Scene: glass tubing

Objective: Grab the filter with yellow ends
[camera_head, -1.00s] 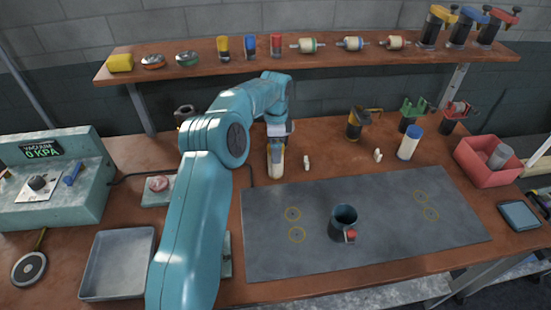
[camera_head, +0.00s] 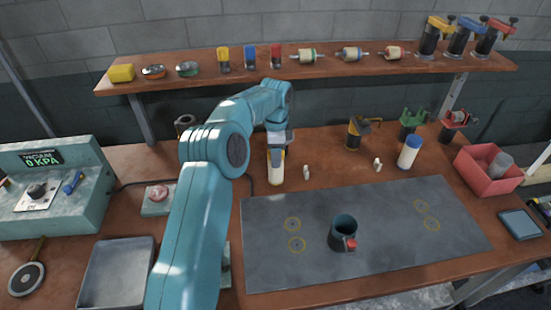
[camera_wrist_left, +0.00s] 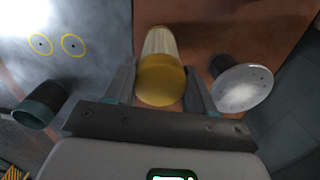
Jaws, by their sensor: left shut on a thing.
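The filter with yellow ends (camera_head: 276,172) stands at the near side of my left gripper (camera_head: 279,150) in the head view, left of the table's middle. Its body is pale, with yellow showing near the fingers. In the left wrist view its yellow end cap (camera_wrist_left: 160,82) and pale ribbed body (camera_wrist_left: 159,42) lie between the two fingers of my left gripper (camera_wrist_left: 160,85), which is shut on it. The fingers partly hide it in the head view. I cannot tell whether its base touches the table. My right gripper is not in view.
A dark cup (camera_head: 343,234) stands on the grey mat (camera_head: 380,205). Small white pieces (camera_head: 306,172) lie right of the filter. A white cylinder with a blue end (camera_head: 408,152) stands farther right, near a red bin (camera_head: 490,178). A wooden shelf (camera_head: 330,64) runs behind.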

